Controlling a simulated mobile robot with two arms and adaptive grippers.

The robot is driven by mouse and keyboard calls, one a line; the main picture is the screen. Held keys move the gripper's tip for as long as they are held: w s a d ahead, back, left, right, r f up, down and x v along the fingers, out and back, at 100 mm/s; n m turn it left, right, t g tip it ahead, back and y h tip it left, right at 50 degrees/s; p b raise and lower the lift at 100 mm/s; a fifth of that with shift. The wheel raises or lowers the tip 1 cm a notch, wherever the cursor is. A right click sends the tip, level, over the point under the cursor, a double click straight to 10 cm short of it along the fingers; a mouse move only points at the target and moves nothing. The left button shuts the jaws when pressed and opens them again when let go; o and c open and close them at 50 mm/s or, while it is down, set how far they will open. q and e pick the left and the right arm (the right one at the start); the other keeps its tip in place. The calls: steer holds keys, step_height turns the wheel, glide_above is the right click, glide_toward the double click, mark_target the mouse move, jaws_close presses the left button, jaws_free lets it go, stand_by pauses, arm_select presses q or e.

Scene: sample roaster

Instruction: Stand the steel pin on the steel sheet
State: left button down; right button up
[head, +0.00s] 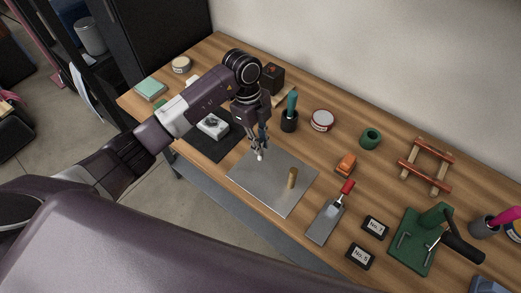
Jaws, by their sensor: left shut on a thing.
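The flat grey steel sheet (262,186) lies near the front edge of the wooden bench. My left gripper (261,149) points down over the sheet's back left part, shut on a small pale, bright piece (260,156), which I take to be the steel pin. Only its lower end shows below the fingertips; the rest is hidden. I cannot tell whether it touches the sheet. A brass-coloured pin (292,178) stands upright on the sheet's right part, apart from the gripper. My right gripper is not in view.
A dark mat (205,146) with a white device lies left of the sheet. A black cup (289,121) holding a teal-handled tool stands behind. The sheet's front middle is clear.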

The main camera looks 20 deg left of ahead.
mark_target(260, 159)
arm_select(q)
steer(key=shift+a+x, duration=0.2)
steer(key=shift+x, duration=0.85)
steer(key=shift+a+x, duration=0.2)
steer(key=shift+x, duration=0.85)
steer(key=shift+w+f, duration=0.15)
steer(key=shift+f, duration=0.05)
steer(key=c, duration=1.9)
jaws_free()
steer(key=b+v, duration=0.1)
steer(key=v, duration=1.1)
steer(key=shift+r, duration=0.2)
steer(key=shift+d, duration=0.1)
